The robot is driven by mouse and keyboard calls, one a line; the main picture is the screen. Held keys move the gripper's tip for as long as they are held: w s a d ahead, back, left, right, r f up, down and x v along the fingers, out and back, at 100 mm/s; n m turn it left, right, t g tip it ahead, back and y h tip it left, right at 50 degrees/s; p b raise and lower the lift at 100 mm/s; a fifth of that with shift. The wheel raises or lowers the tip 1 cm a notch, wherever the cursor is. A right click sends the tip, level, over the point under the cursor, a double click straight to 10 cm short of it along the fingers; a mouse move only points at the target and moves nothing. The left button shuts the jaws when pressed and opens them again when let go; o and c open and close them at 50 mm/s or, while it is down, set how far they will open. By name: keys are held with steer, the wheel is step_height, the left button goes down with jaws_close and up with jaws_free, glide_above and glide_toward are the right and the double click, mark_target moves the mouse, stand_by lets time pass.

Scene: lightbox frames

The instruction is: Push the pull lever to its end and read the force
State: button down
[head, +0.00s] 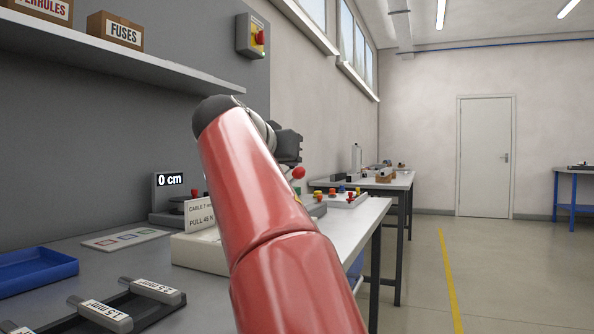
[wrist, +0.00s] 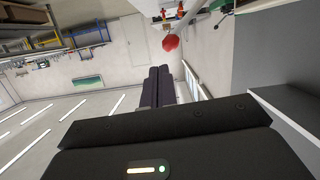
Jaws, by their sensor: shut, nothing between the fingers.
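A red ball knob (head: 298,172), which looks like the end of the pull lever, shows just below my gripper (head: 289,147) in the head view. In the wrist view the red knob (wrist: 171,43) is on a thin pale rod, close beyond the tips of my gripper (wrist: 159,70) and a little to the right. My dark fingers are shut together and empty. I cannot tell whether they touch the knob. The lever's base and any force readout are hidden behind my red arm in the head view.
A card (head: 197,218) reads "CABLE 7" and "PULL 45 N", partly covered by my arm. A blue tray (head: 35,270) and a dark rack with labelled handles (head: 152,290) are at left. A shelf (head: 120,60) overhangs the bench.

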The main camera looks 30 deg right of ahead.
steer(key=v, duration=0.2)
steer(key=shift+s+a+r, duration=0.1)
steer(key=shift+s+a, duration=0.05)
steer(key=shift+s, duration=0.1)
stand_by(0.7)
